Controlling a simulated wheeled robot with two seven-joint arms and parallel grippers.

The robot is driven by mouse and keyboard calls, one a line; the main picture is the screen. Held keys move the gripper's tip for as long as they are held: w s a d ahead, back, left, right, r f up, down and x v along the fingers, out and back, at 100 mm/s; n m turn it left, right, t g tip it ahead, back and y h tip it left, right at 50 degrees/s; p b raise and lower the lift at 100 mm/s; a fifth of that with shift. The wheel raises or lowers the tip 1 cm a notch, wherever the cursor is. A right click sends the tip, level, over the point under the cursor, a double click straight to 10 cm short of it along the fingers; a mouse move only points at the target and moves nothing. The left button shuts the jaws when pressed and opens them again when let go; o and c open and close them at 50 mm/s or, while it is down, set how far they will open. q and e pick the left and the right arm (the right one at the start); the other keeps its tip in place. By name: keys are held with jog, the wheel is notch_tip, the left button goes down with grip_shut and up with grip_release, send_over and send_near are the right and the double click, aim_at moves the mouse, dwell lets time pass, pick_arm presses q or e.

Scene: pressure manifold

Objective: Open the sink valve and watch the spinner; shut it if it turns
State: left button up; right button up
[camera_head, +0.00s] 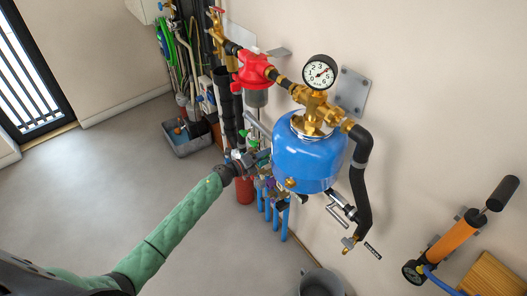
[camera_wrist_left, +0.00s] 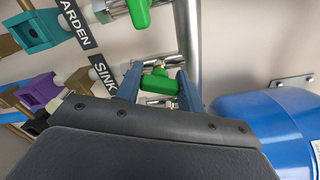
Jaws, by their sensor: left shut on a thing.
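The sink valve has a green handle (camera_wrist_left: 158,82), beside a black label reading SINK (camera_wrist_left: 103,74) in the left wrist view. My left gripper (camera_wrist_left: 158,88) has its two blue fingers on either side of this handle and is shut on it. In the head view my left gripper (camera_head: 260,160) reaches the pipework left of the blue tank, and the arm hides part of the valves. A second green handle (camera_wrist_left: 138,12) sits by the GARDEN label (camera_wrist_left: 75,20). I cannot make out a spinner in either view. My right gripper is not in view.
The blue tank (camera_head: 308,163) stands close to the right of the gripper, with a pressure gauge (camera_head: 319,72) above it. A red fitting (camera_head: 254,70) is on the wall. A grey bucket (camera_head: 320,283) and an orange pump (camera_head: 452,241) are at lower right.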

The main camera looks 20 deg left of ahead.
pick_arm(q)
jog(key=n+p, duration=0.1)
jog(key=n, duration=0.1)
jog(key=shift+a+r+n, duration=0.1)
jog(key=shift+n, duration=0.3)
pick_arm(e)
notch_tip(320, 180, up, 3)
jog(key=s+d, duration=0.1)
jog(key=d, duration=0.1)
pick_arm(q)
jog(key=shift+w+n+p, duration=0.1)
jog(key=shift+n+p, duration=0.8)
jog(key=shift+n, duration=0.3)
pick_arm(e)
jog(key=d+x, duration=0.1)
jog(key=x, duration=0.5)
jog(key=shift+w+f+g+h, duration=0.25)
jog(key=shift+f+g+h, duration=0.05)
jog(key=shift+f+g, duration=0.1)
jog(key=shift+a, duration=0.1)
pick_arm(q)
jog(key=o, duration=1)
